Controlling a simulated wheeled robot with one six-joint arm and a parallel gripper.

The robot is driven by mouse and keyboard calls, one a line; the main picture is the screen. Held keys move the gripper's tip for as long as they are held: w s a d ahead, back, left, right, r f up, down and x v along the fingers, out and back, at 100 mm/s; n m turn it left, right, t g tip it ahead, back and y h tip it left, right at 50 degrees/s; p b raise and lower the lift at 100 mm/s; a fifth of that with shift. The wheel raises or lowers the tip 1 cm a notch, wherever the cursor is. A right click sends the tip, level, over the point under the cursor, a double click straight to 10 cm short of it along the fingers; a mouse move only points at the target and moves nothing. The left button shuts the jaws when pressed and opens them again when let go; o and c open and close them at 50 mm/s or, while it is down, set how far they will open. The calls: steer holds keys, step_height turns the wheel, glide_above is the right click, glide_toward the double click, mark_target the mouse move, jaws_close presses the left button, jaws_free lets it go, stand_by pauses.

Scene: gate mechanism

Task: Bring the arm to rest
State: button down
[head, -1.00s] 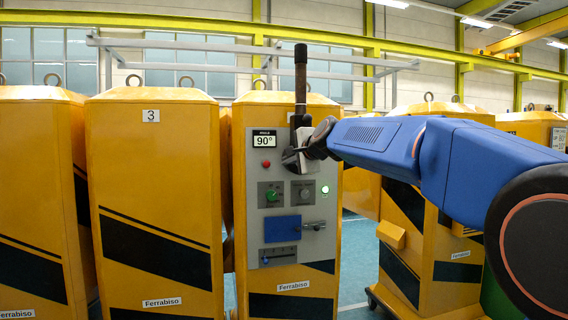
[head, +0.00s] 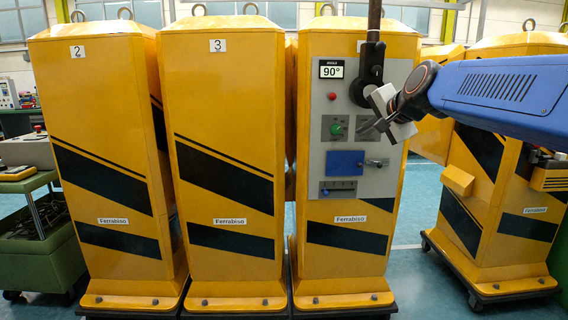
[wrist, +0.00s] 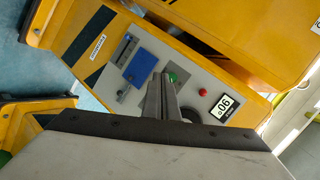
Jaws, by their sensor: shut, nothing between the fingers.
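My gripper (head: 368,131) is in front of the control panel of a yellow gate cabinet, at the end of my blue arm. In the wrist view its fingers (wrist: 158,92) are together with nothing between them. The grey control panel (head: 312,160) carries a display (head: 331,69) reading 90°, a red button (head: 332,96), a green knob (head: 336,128) and a blue plate (head: 345,163). A dark upright lever (head: 374,22) stands above the panel, its top cut off by the picture edge. My gripper hides part of the panel's right side.
Yellow cabinets numbered 2 (head: 98,170) and 3 (head: 215,150) stand close on the left. Another yellow cabinet (head: 500,200) on a wheeled base stands at the right, below my arm. A green cart (head: 38,240) is at far left. Blue floor (head: 418,205) shows between the cabinets.

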steer(key=s+d+f+n+g+h, duration=0.1)
steer(key=s+f+n, duration=0.4)
steer(key=s+f, duration=1.1)
steer(key=s+d+f+n+g+h, duration=0.1)
steer(key=s+d+f+n+g, duration=0.2)
steer(key=s+f, duration=1.3)
steer(key=s+n+g, duration=0.3)
steer(key=s, duration=0.1)
steer(key=shift+s+d+f+h, duration=0.15)
steer(key=shift+s+f+h, duration=0.05)
steer(key=shift+s+h, duration=0.2)
